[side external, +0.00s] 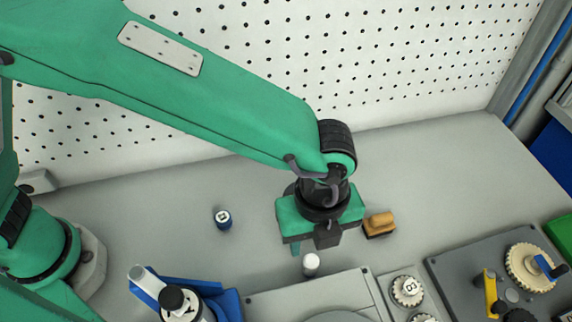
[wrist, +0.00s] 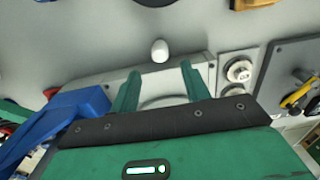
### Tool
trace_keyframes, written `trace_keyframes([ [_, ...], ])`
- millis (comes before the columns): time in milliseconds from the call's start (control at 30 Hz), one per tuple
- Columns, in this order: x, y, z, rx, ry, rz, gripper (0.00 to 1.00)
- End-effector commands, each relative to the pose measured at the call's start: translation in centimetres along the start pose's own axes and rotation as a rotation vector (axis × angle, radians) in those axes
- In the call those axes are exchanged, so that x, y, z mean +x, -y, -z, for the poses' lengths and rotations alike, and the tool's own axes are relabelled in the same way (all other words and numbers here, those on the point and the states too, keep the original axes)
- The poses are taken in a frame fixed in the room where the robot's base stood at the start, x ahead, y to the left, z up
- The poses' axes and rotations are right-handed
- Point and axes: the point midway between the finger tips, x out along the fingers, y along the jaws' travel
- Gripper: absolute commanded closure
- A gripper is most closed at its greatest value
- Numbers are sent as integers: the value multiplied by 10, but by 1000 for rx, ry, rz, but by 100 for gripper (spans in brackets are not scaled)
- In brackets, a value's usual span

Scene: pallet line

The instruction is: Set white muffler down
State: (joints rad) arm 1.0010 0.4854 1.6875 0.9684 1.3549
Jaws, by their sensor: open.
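The white muffler (side external: 311,264) is a small, round-topped white piece. It stands on the grey bench by the back edge of a light grey plate (side external: 262,301), just below my gripper in the side view. My gripper (side external: 309,249) is open, and nothing shows between its fingers. In the wrist view the muffler (wrist: 160,50) is just beyond the two green fingertips, centred between them and apart from both. The far finger is largely hidden in the side view.
A wooden-handled brush (side external: 379,223) lies right of my gripper. A blue holder (side external: 228,303) is at front left. A dark panel with a gear (side external: 528,267) and a knob plate (side external: 407,290) are right. The bench's back left is clear.

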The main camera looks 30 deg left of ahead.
Motion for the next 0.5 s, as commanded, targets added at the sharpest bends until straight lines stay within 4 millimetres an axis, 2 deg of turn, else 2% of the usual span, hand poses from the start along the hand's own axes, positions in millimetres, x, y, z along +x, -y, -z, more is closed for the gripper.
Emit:
trace_keyframes([
  [200,-20,0,0,0,0,1,53],
  [500,-24,0,0,0,0,0,53],
])
